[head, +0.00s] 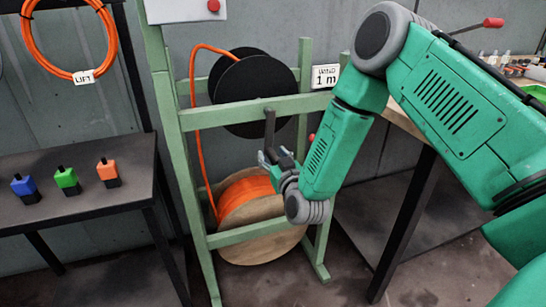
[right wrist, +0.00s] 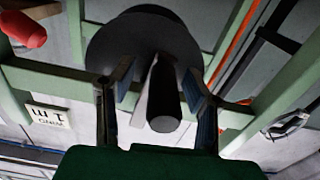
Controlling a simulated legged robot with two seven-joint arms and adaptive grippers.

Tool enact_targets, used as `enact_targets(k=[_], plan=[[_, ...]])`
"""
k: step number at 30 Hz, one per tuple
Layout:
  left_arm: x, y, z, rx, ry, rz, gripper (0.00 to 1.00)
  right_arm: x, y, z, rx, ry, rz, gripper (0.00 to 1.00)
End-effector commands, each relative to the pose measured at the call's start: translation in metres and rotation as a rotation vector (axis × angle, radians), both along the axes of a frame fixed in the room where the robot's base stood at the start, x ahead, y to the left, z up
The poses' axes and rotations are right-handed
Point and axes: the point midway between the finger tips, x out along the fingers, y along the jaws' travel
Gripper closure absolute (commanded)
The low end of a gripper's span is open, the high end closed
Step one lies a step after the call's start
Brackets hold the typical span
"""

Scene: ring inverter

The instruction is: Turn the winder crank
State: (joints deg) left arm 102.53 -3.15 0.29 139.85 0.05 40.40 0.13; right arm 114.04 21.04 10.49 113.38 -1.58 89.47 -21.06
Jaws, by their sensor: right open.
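The winder is a green frame (head: 172,110) with a black reel (head: 238,82) at the top and a spool of orange cable (head: 247,192) below. Its dark crank (head: 270,128) hangs down in front of the reel. My right gripper (head: 269,160) is at the lower end of the crank, open. In the right wrist view the black crank handle (right wrist: 166,98) lies between the spread fingers (right wrist: 160,78), with gaps on both sides. The fingertips and handle are small and partly hidden in the head view. My left gripper is not in view.
A "WIND 1 m" sign (head: 325,76) is on the frame, with a red knob (head: 312,137) below it. At left, a dark table (head: 75,210) holds blue, green and orange blocks; an orange cable coil (head: 70,45) tagged "LIFT" hangs above. A workbench (head: 405,122) stands behind my right arm.

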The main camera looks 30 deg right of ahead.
Motion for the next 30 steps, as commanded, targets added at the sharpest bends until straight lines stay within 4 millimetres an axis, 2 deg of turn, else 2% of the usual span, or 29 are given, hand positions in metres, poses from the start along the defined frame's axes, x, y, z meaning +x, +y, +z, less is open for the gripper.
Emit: enact_targets(k=[2,3,5,6,17,30], plan=[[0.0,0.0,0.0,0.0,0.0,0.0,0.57,0.0,0.001,0.001,-0.001,-0.001,0.001,0.61],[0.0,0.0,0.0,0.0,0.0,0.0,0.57,0.0,0.001,0.001,-0.001,-0.001,0.001,0.75],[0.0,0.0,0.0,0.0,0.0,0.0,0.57,0.0,0.001,0.0,0.0,0.0,0.001,0.96],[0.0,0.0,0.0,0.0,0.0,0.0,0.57,0.0,0.001,0.0,0.0,0.0,0.001,1.0],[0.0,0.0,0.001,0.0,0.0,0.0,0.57,0.001,0.003,0.0,0.039,-0.009,0.001,1.0],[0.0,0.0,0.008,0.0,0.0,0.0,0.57,0.007,0.03,0.009,0.324,-0.076,-0.001,1.0]])
